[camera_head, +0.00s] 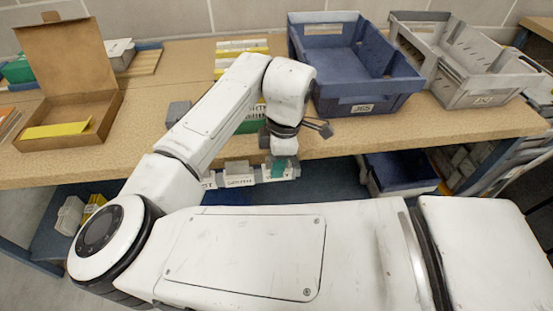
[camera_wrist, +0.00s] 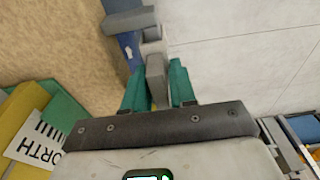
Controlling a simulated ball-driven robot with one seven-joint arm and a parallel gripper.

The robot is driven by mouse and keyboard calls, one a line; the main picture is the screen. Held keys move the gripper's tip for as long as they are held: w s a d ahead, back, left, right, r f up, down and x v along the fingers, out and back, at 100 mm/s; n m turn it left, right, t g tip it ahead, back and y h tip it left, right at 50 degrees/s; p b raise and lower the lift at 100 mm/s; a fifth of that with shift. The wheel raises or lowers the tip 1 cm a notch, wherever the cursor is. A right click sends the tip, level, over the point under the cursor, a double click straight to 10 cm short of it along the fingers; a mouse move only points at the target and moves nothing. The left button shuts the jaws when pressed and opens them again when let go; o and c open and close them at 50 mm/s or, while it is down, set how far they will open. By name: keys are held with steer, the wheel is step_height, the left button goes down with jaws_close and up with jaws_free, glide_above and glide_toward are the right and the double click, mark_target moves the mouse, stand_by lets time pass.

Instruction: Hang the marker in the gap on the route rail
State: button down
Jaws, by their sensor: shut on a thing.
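My gripper (camera_head: 280,167) is at the front edge of the worktable, at the right end of a row of white lettered markers (camera_head: 239,180). In the wrist view its two teal fingers (camera_wrist: 158,75) are shut on a narrow grey piece (camera_wrist: 157,88), which I take to be the marker. A lighter block and a grey bar (camera_wrist: 130,20) lie just beyond the fingertips. A blue strip with a white arrow (camera_wrist: 128,47), perhaps the route rail, runs beside them. Whether the held piece touches the rail, and where the gap is, I cannot tell.
A blue tote (camera_head: 368,98) and a grey tote (camera_head: 455,88) stand on the table at right. An open cardboard box (camera_head: 100,105) stands at left. A grey block (camera_head: 178,112) is beside my arm. A card reading NORTH (camera_wrist: 38,140) shows at lower left in the wrist view.

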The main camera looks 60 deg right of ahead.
steer(key=c, duration=0.8)
jaws_free()
steer(key=r, duration=0.3)
steer(key=r+p, duration=0.1)
steer(key=r, duration=0.3)
steer(key=s+r+p, duration=0.1)
steer(key=r, duration=0.2)
steer(key=shift+d+r, duration=0.35)
steer(key=shift+d, duration=0.05)
